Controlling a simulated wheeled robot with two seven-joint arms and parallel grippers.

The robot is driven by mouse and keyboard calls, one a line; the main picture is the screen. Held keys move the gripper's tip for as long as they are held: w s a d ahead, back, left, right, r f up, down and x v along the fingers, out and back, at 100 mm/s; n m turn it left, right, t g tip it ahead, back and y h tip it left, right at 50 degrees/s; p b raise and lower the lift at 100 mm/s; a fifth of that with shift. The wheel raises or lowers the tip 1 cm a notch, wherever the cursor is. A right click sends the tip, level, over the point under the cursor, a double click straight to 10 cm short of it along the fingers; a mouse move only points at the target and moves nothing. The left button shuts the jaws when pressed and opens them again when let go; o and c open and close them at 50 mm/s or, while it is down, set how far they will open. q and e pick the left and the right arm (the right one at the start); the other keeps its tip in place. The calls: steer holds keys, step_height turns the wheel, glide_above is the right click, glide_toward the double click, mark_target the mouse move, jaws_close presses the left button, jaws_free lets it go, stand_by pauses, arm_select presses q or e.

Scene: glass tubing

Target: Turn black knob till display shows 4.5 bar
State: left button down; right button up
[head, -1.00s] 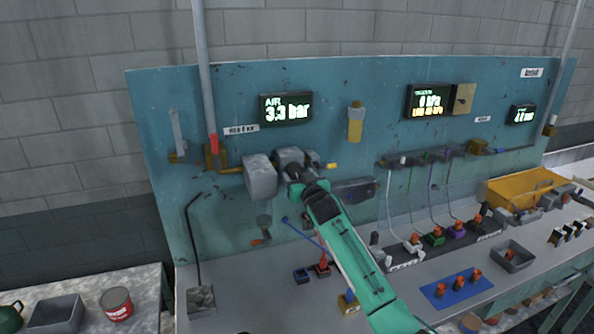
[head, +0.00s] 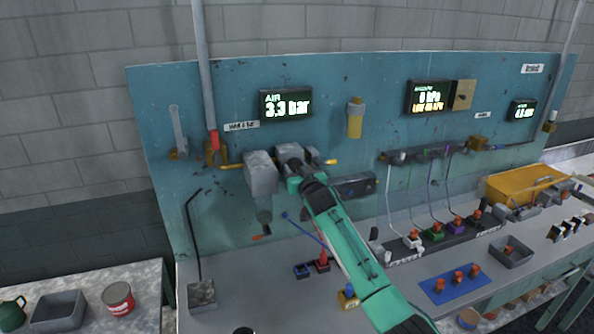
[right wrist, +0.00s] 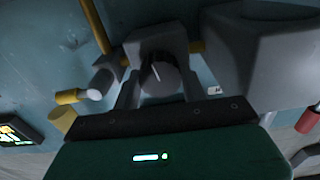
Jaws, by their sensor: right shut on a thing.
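The air display (head: 287,106) on the teal panel reads 3.3 or 3.9 bar; the last digit is hard to tell. Below it is a grey regulator body (head: 289,153). In the right wrist view the round black knob (right wrist: 160,76), with a pale pointer line, sits on the front of the grey regulator block (right wrist: 157,45). My right gripper (right wrist: 159,90) has one finger on each side of the knob and is shut on it. In the head view my right gripper (head: 298,174) covers most of the knob. My left gripper is not in view.
A larger grey block (head: 261,174) stands close to the left of my right gripper. A yellow-capped fitting (head: 355,118) is on the panel above right. A rack with several coloured blocks (head: 436,233) and a grey tray (head: 511,254) are on the bench to the right.

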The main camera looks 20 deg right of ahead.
steer(key=m+b, duration=0.1)
steer(key=m, duration=0.2)
steer(key=shift+f, duration=0.1)
steer(key=shift+m+b, duration=0.3)
steer(key=shift+m, duration=1.7)
steer(key=o, duration=1)
